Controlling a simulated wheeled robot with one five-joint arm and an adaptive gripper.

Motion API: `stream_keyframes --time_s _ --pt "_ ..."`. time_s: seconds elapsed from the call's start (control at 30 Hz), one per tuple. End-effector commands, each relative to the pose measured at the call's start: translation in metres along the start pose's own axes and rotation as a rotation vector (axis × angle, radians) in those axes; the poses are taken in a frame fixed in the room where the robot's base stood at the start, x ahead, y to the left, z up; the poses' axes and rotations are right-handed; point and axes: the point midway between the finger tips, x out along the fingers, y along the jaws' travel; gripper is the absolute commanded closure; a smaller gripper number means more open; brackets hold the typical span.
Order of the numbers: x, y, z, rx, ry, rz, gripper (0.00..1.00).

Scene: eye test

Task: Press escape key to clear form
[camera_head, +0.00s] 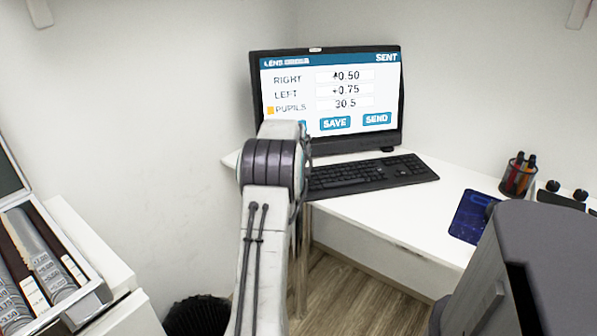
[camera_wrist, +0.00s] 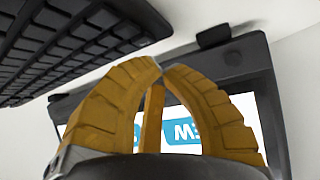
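A black keyboard (camera_head: 372,173) lies on the white desk in front of the monitor (camera_head: 328,145). Its left end is hidden behind my arm, and I cannot make out the escape key. The screen shows a form with RIGHT +0.50, LEFT +0.75 and PUPILS 30.5, with SENT at top right. An orange square marks PUPILS. My gripper (camera_wrist: 158,66) has orange fingers with their tips together, holding nothing. In the wrist view, the keyboard (camera_wrist: 75,40) is at upper left, apart from the fingertips in the picture, and the upside-down monitor (camera_wrist: 258,75) is behind the fingers.
The white desk (camera_head: 420,215) carries a dark blue tablet-like item (camera_head: 469,216) and a pen cup (camera_head: 517,178) at right. A case of lenses (camera_head: 45,262) sits on a white cabinet (camera_head: 92,240) at left. A black bin (camera_head: 196,316) stands on the floor below.

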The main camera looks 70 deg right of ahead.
Motion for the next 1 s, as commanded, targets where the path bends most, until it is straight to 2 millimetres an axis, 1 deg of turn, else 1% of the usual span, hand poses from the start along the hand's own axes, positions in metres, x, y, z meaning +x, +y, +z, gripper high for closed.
stream_keyframes --time_s 0.53,1.0 --pt "0.0004 0.0000 0.0004 0.000 0.000 0.000 1.00" --pt "0.0060 0.0008 0.0062 0.000 0.000 0.001 1.00"
